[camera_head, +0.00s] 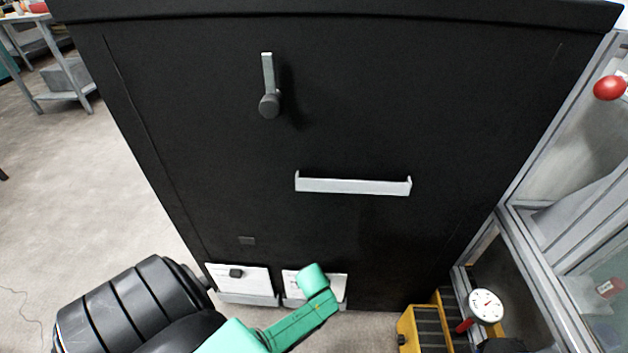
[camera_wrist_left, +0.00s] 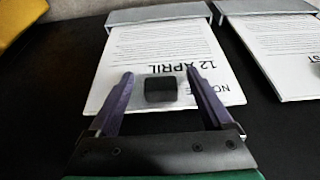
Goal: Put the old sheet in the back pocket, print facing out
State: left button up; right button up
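Two white printed sheets stand in pale pockets low on the black cabinet front. The right sheet (camera_head: 338,287) sits in the right pocket (camera_head: 293,302), partly hidden by my left wrist. In the left wrist view, where the print shows upside down, this sheet (camera_wrist_left: 130,50) reads "12 APRIL". A dark square magnet (camera_wrist_left: 161,89) lies on it. My left gripper (camera_wrist_left: 160,73) is open, its fingers on either side of the magnet with gaps. The left sheet (camera_head: 256,280), in the left pocket (camera_head: 250,299), also has a dark magnet (camera_head: 236,273). My right gripper is not in view.
The black cabinet (camera_head: 215,130) carries a handle (camera_head: 268,85), a pale ledge (camera_head: 353,186) and a small dark square (camera_head: 247,240). A yellow step unit (camera_head: 415,330), a dial gauge (camera_head: 486,306) and a metal frame stand at right. Open floor (camera_head: 100,190) lies at left.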

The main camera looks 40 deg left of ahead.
pick_arm(q)
jog(key=p+v, duration=0.6)
jog(key=v, duration=0.8)
jog(key=shift+r, duration=0.25)
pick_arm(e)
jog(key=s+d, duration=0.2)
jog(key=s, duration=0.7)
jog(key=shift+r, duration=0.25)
pick_arm(q)
jog(key=shift+s, duration=0.15)
